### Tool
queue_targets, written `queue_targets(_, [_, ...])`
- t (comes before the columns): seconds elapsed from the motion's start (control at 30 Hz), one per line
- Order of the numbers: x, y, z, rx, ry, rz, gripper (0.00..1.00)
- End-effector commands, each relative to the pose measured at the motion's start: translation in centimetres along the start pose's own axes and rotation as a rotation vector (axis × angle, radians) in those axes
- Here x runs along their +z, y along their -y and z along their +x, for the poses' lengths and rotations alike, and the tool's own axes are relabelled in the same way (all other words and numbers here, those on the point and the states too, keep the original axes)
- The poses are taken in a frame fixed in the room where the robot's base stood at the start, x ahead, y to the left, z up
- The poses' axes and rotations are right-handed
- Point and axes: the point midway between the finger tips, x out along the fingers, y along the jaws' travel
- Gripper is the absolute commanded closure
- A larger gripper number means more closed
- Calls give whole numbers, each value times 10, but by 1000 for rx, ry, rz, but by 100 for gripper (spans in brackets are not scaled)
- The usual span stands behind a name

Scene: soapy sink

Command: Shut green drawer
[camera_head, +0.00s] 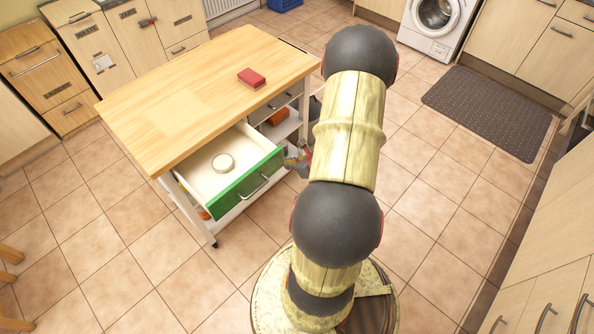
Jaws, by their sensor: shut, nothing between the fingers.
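The green drawer (247,184) is pulled out from the near end of a wooden-topped island cart (200,95). It has a green front with a metal bar handle (254,186) and a pale interior. A small round white lidded item (223,163) lies inside it. My gripper (298,160) is at the right edge of the green front, partly hidden behind my own arm. It is shut and looks empty. I cannot tell whether it touches the drawer front.
A red block (251,78) lies on the cart top. An orange item (277,117) sits on a cart shelf. A dark mat (487,112) and a washing machine (432,27) are at the right. Tiled floor is clear in front of the drawer.

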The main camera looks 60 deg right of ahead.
Motion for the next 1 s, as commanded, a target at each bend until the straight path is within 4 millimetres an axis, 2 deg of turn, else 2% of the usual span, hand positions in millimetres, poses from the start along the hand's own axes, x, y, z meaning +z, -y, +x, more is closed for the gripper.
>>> queue_targets(0.67, [12,0,12,0,1,-2,100])
queue_targets(0.87, [33,-1,34,2,2,-5,100])
queue_targets(1.0, [56,-1,59,3,2,-6,100])
